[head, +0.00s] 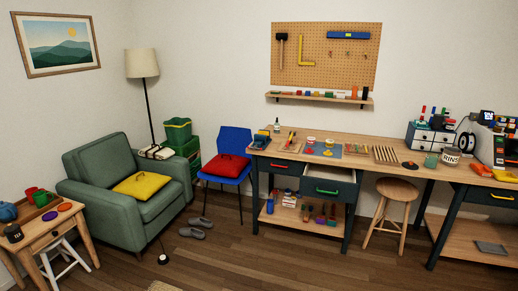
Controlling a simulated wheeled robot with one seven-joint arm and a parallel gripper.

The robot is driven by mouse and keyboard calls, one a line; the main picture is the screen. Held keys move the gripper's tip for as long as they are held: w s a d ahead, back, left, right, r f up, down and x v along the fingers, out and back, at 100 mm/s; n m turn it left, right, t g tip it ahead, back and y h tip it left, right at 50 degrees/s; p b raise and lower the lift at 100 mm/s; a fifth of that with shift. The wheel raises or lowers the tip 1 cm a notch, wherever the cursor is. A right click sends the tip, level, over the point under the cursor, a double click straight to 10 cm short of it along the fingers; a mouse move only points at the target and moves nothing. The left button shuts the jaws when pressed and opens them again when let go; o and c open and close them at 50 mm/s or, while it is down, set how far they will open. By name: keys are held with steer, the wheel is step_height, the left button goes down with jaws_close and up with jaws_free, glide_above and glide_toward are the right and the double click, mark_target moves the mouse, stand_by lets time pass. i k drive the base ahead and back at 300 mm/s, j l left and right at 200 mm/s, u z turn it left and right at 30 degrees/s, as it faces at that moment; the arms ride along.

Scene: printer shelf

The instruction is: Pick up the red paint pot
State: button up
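On the long wooden workbench (370,145), at the back edge of a blue mat (355,150), stand two small pots with pale sides. The left one, with a red top, looks like the red paint pot (311,140). Another pot (330,142) stands just right of it, and its top also looks reddish. Small red and yellow items lie in front of them on the mat. The pots are small in this view, so their details are unclear. My gripper is not in view.
A drawer with a green handle (327,191) stands open below the bench front. A round stool (397,188) stands right of it, and a blue chair (236,145) with a red cushion stands left. Shoes (192,232) lie on the floor. The wooden floor before the bench is mostly clear.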

mark_target(311, 141)
steer(key=i, duration=2.25)
steer(key=i+j+z, duration=0.1)
steer(key=i, duration=1.05)
steer(key=i+j, duration=0.1)
steer(key=i, duration=1.05)
